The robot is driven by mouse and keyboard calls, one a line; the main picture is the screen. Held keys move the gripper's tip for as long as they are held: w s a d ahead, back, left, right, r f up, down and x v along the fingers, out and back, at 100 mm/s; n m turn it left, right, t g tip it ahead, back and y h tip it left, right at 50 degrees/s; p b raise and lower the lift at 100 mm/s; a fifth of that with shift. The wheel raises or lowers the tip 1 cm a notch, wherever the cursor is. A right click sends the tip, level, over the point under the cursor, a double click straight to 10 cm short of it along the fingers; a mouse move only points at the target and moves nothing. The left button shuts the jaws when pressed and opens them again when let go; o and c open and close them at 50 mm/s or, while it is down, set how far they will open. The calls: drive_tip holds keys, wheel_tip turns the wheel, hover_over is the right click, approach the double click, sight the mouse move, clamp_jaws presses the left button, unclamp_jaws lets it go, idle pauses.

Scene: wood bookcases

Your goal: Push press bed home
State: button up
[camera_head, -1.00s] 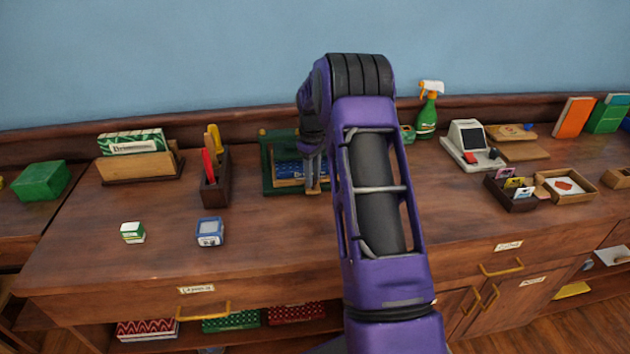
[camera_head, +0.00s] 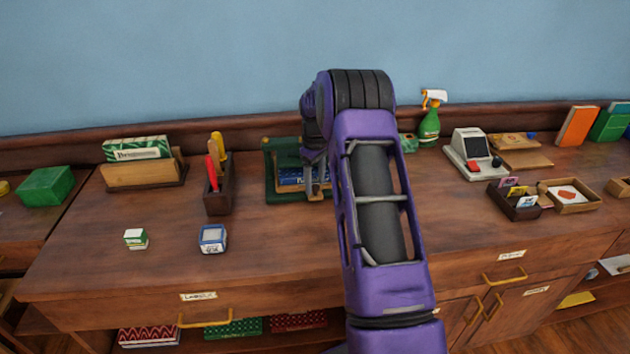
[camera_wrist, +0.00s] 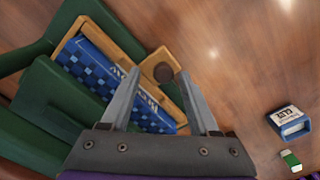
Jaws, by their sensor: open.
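The green press (camera_head: 269,172) stands at the back of the counter in the head view, partly hidden by my arm. Its green frame (camera_wrist: 55,95) fills the left of the wrist view. The wooden press bed (camera_wrist: 120,57) sticks out of the frame and carries a blue checked piece with white lettering (camera_wrist: 100,68). Contact with the knob or bed cannot be told. In the head view my gripper (camera_head: 312,193) is at the press front.
A dark holder with red and yellow tools (camera_head: 218,195) is left of the press. A spray bottle (camera_head: 429,125) and card terminal (camera_head: 470,150) stand right. The front middle is clear.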

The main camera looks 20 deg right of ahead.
drive_tip(key=shift+r, duration=0.1)
wheel_tip(320, 180, up, 17)
drive_tip(key=p, duration=0.1)
drive_tip(key=shift+p, duration=0.35)
idle(0.4)
